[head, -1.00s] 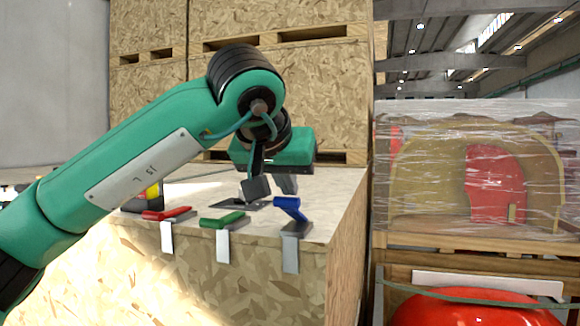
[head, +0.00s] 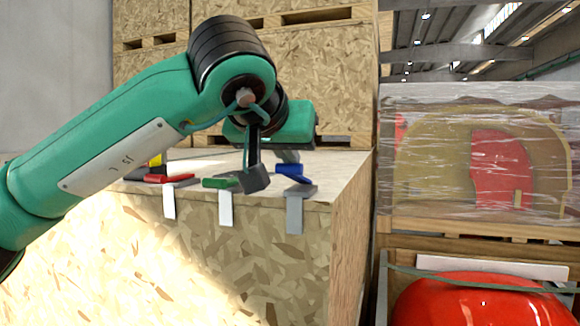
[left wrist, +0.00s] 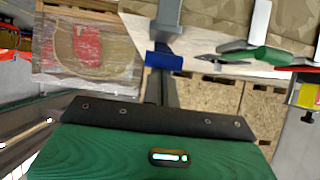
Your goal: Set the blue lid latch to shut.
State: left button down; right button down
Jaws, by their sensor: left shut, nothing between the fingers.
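The blue lid latch (head: 290,170) is at the right end of a row on the front edge of the wooden crate. Its blue lever looks tilted above a grey plate that hangs over the edge. My left gripper (head: 288,157) is shut and empty, its fingers just behind and above the blue lever. In the left wrist view, my shut fingers (left wrist: 162,90) point at the blue lever (left wrist: 164,62) and overlap it. I cannot tell whether they touch. My right gripper is not in view.
A green latch (head: 220,183) and a red latch (head: 168,178) sit to the left on the same edge. Stacked crates (head: 280,60) stand behind. A wrapped pallet load (head: 440,160) and a red nosecone (head: 480,300) are at the right.

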aim_at(285, 175)
pick_arm(q)
jog(key=shift+s+a+f+t+b, duration=0.15)
jog(key=shift+f+t+b, duration=0.35)
jog(key=shift+b, duration=0.5)
jog(key=shift+s+d+f+t+b, duration=0.1)
jog(key=shift+s+f+t+b, duration=0.2)
jog(key=shift+f+b, duration=0.5)
jog(key=shift+s+a+f+h+b, duration=0.2)
jog(key=shift+f+h+b, duration=0.1)
jog(key=shift+b, duration=0.55)
